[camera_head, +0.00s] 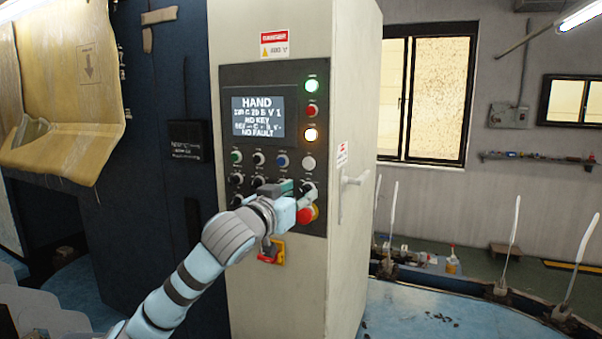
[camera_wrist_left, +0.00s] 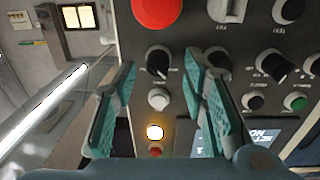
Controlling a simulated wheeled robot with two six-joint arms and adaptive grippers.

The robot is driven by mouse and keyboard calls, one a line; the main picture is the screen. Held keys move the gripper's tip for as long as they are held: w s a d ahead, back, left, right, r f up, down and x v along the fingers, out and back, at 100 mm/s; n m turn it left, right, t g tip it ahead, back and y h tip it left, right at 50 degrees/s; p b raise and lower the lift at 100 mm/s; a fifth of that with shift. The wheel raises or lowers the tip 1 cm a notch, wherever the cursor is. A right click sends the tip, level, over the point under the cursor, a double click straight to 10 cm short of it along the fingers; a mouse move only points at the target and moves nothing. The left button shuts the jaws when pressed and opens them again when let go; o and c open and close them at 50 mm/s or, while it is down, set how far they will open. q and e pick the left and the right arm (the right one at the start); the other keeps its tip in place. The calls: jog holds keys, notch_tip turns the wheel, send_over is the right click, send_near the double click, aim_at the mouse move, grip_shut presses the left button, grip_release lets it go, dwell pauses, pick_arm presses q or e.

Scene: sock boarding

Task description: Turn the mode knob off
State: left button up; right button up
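The control panel (camera_head: 265,75) is on the front of a pale cabinet. Its screen (camera_head: 258,117) reads HAND and NO FAULT. A row of black knobs (camera_head: 236,180) sits low on the panel; I cannot read which is labelled mode. My left gripper (camera_head: 300,192) is at the right end of this row and hides part of it. In the left wrist view, which looks upside down, its fingers (camera_wrist_left: 161,72) are open on either side of a black knob (camera_wrist_left: 157,61), with gaps visible. Whether they touch it is unclear. My right gripper is not in view.
A red mushroom button (camera_head: 307,214) is just below the left gripper; it also shows large in the left wrist view (camera_wrist_left: 157,10). A red and yellow switch (camera_head: 272,253) is lower down.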

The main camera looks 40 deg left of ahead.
pick_arm(q)
jog(key=shift+w+f, duration=0.15)
jog(key=shift+w, duration=0.75)
jog(key=shift+s, duration=0.6)
jog(key=shift+c, duration=0.7)
grip_shut()
